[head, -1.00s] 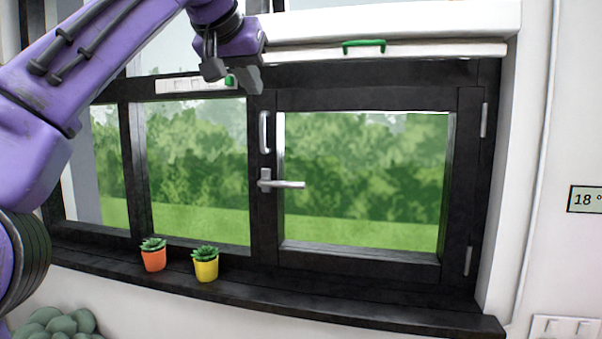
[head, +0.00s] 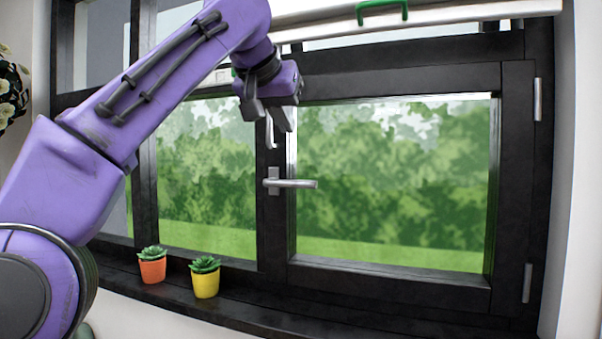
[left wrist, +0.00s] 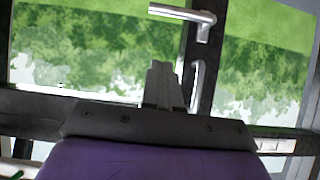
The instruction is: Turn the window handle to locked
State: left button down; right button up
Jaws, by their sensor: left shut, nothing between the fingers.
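The silver window handle (head: 290,183) sits on the black frame left of the right-hand pane and points horizontally to the right. It also shows at the top of the left wrist view (left wrist: 188,16). A vertical silver pull bar (head: 270,132) is just above it, partly hidden by my gripper. My left gripper (head: 268,124) is above the handle in the head view, pointing down, apart from the handle and empty. In the left wrist view its fingers (left wrist: 161,88) are together. My right gripper is not in view.
An orange pot (head: 152,270) and a yellow pot (head: 205,284) with succulents stand on the black sill (head: 240,309), lower left. A white blind rail with a green pull (head: 382,12) crosses above the window. The space before the right pane is clear.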

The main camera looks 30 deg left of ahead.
pick_arm(q)
jog(key=p, duration=0.4)
send_over(296, 184)
jog(key=s+d, duration=0.2)
jog(key=s, duration=0.1)
notch_tip(296, 184, down, 5)
jog(key=f, duration=0.1)
jog(key=w+f+b, duration=0.1)
jog(key=f, duration=0.1)
jog(key=w+f, duration=0.1)
jog(key=shift+f+b, duration=0.25)
jog(key=shift+b, duration=0.15)
